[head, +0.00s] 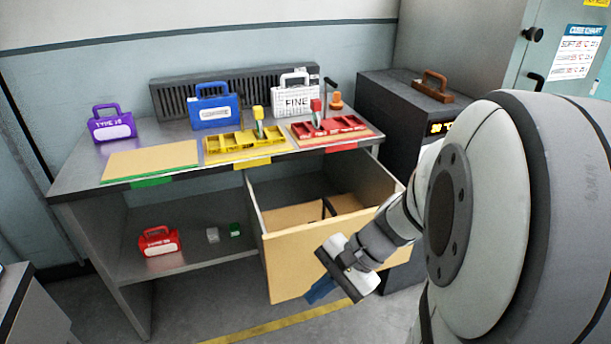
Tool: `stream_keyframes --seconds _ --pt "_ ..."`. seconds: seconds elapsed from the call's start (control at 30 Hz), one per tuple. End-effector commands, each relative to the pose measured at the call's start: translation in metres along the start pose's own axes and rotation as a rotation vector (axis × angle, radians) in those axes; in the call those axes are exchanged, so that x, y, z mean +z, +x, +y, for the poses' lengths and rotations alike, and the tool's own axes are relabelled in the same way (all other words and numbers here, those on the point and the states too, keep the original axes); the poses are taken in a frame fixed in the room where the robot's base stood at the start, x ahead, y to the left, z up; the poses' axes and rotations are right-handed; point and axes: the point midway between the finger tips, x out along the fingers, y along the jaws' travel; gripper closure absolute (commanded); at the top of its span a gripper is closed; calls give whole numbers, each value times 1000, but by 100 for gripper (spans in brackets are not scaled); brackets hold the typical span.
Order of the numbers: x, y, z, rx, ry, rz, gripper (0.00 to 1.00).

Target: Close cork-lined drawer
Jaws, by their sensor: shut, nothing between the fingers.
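The cork-lined drawer (310,256) is pulled out from under the right half of the workbench. Its front is light wood, and its tan cork floor (287,215) shows inside. A dark, thin handle-like thing (328,208) stands inside the drawer. My gripper (322,292) is shut and empty. I cannot tell whether the fingers touch the drawer.
The workbench holds a cork board (150,160), a yellow tray (245,143), a red tray (335,128) and several cases. A red case (159,241) and two small blocks sit on the lower shelf. A dark cabinet (400,110) stands right of the bench. Floor in front is clear.

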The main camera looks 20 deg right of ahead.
Motion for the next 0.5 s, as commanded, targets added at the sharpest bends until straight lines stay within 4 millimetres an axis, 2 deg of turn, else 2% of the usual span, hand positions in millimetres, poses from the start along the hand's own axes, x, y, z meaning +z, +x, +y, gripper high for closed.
stream_keyframes --seconds 0.03,0.17,0.27,0.33,0.4,0.5 --pt "-28 20 10 -108 143 -47 100" --pt "-86 27 12 -431 469 -152 100" --pt "-142 18 24 -706 695 -210 100" --pt "-182 8 41 -899 829 -235 100" --pt "-217 -5 63 -1079 940 -249 100" --pt "-257 -22 98 -1297 1055 -252 100"
